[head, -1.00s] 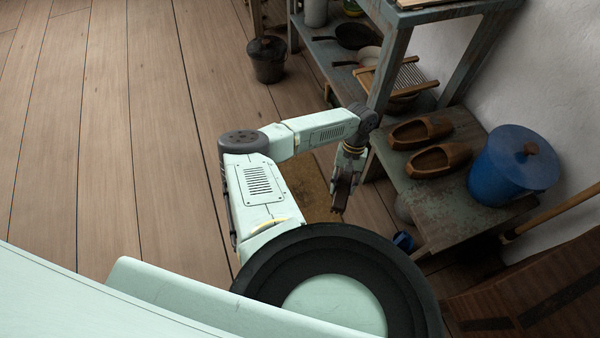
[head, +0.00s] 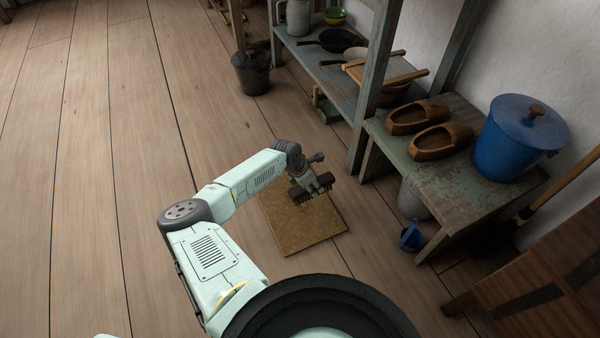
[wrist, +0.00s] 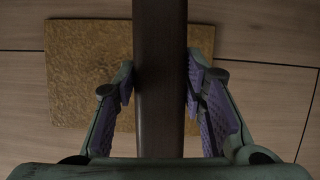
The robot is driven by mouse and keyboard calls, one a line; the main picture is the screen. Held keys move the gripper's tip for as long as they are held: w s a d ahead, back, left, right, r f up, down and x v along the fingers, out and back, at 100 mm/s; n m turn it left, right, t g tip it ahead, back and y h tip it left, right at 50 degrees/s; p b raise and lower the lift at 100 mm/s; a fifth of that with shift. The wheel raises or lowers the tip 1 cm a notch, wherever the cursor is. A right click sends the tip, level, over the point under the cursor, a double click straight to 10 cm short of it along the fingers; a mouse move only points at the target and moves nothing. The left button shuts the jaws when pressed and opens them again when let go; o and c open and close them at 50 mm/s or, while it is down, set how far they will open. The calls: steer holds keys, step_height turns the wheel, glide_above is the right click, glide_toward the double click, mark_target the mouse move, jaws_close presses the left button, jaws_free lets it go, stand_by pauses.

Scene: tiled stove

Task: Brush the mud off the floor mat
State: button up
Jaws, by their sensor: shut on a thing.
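The floor mat (head: 297,235) is a brownish-yellow square lying on the wooden floor, left of the low bench. Its surface looks mottled; I cannot tell mud from its own pattern. It also shows in the wrist view (wrist: 75,75), below my gripper. My gripper (head: 315,187) is above the far part of the mat and is shut on a dark brown brush (head: 325,181) with dark bristles pointing down. In the wrist view, the purple finger pads press on both sides of the brush's dark wooden body (wrist: 160,85). I cannot tell whether the bristles touch the mat.
A low bench (head: 455,192) with wooden clogs (head: 440,140) and a blue lidded pot (head: 520,140) stands right of the mat. A small blue bucket (head: 411,238) is on the floor. Shelves (head: 345,80) and a dark bucket (head: 251,73) stand behind. The floor at left is clear.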

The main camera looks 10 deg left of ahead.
steer(key=w+a+f+n+y+b, duration=0.2)
steer(key=w+n+b, duration=0.2)
steer(key=n, duration=0.4)
steer(key=w+a+f+n+g+y+b, duration=0.1)
steer(key=w+a+f+n+y+b, duration=0.1)
steer(key=n, duration=0.7)
steer(key=w+a+f+n+y+b, duration=0.2)
steer(key=w+f+n+y+b, duration=0.2)
steer(key=w+n+b, duration=0.3)
steer(key=shift+a+n+g+b, duration=0.25)
steer(key=shift+n+g+b, duration=0.25)
steer(key=shift+n, duration=0.5)
